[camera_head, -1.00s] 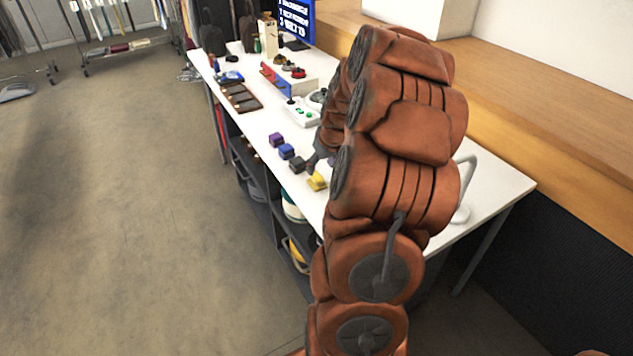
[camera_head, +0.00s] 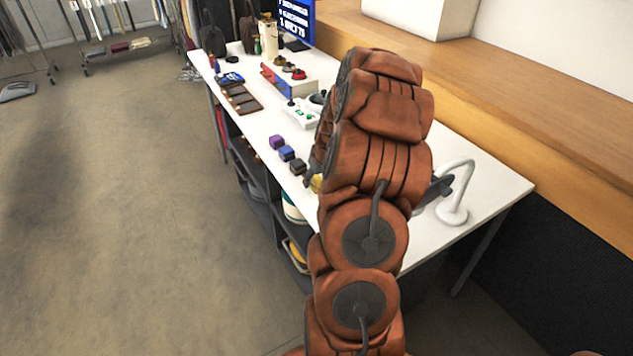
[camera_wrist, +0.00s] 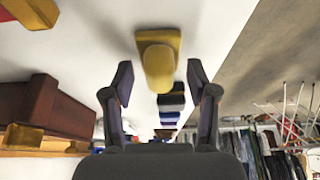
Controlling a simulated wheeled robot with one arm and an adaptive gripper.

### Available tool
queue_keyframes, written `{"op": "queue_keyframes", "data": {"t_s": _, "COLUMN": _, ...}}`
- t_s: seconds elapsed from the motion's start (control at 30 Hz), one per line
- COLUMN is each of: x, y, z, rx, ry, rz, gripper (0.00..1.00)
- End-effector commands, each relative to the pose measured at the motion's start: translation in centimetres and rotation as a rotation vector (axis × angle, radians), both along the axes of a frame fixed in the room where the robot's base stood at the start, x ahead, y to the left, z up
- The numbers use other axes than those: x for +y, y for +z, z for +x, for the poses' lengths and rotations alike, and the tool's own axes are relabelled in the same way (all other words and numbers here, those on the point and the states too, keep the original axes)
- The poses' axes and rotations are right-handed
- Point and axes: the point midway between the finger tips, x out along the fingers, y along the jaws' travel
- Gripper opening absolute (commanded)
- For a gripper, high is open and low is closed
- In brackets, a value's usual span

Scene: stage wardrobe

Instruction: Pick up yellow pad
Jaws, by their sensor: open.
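The yellow pad (camera_wrist: 159,62) is a small block with a rounded top, standing on the white table (camera_wrist: 110,22). In the wrist view it lies ahead of my gripper (camera_wrist: 160,76), centred between the two open fingers, with a gap on either side. In the head view only a sliver of the yellow pad (camera_head: 316,184) shows; my padded orange-brown arm covers the rest and most of the gripper. Nothing is held.
Black, blue and purple pads (camera_head: 297,166) (camera_head: 286,153) (camera_head: 277,142) stand in a row beyond the yellow one. A white curved stand (camera_head: 455,200) is on the table to the right. A white controller box (camera_head: 300,114) lies further back.

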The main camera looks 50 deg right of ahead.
Motion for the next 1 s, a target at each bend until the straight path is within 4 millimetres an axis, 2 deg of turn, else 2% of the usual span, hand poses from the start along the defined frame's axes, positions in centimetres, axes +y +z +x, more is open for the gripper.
{"op": "queue_keyframes", "data": {"t_s": 0.17, "x": -0.02, "y": 0.05, "z": 0.02, "rx": -0.001, "ry": 0.0, "rz": -0.001, "gripper": 0.56}}
{"op": "queue_keyframes", "data": {"t_s": 0.7, "x": -0.03, "y": 0.09, "z": 0.01, "rx": -0.002, "ry": 0.0, "rz": -0.001, "gripper": 0.0}}
{"op": "queue_keyframes", "data": {"t_s": 1.0, "x": -0.05, "y": 0.14, "z": 0.01, "rx": -0.002, "ry": 0.0, "rz": -0.001, "gripper": 0.0}}
